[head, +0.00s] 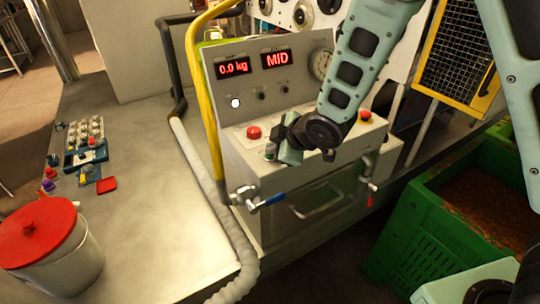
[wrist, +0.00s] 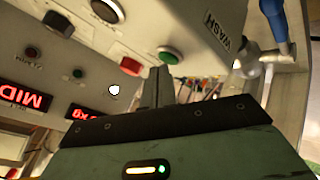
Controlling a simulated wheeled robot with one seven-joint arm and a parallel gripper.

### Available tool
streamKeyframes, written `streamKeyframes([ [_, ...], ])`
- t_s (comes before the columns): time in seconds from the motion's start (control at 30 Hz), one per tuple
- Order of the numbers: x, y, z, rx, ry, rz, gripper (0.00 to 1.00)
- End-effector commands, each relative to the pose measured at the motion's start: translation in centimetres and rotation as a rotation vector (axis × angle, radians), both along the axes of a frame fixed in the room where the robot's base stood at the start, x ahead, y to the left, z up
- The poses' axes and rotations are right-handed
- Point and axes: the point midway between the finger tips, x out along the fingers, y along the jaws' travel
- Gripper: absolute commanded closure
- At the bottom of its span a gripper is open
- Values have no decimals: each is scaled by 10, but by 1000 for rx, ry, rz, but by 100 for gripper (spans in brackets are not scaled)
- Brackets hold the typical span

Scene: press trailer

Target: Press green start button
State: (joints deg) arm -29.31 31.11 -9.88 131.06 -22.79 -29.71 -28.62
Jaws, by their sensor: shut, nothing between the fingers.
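In the head view the button is mostly hidden by my gripper (head: 272,150). In the wrist view my gripper (wrist: 165,72) has its dark fingers together and empty, with the tips just short of or at the green button's edge. I cannot tell whether they touch it. A red button (head: 254,132) sits beside the green one and also shows in the wrist view (wrist: 130,66). Another red button (head: 365,115) is at the ledge's right end.
The upright panel has red displays (head: 234,67) reading 0.0 kg and MID, small controls and a gauge (head: 322,64). A yellow pipe (head: 200,95) and blue-handled valve (head: 265,202) stand close at left. A green crate (head: 420,240) is at lower right.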

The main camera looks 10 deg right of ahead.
Motion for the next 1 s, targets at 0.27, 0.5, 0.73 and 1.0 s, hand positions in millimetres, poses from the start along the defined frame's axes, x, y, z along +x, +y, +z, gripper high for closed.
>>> streamKeyframes([
  [0.27,0,0,-3,0,0,0,100],
  [0.5,0,0,-6,0,0,0,100],
  [0.73,0,0,-8,0,0,0,100],
  [1.0,0,0,-7,-1,0,-1,100],
])
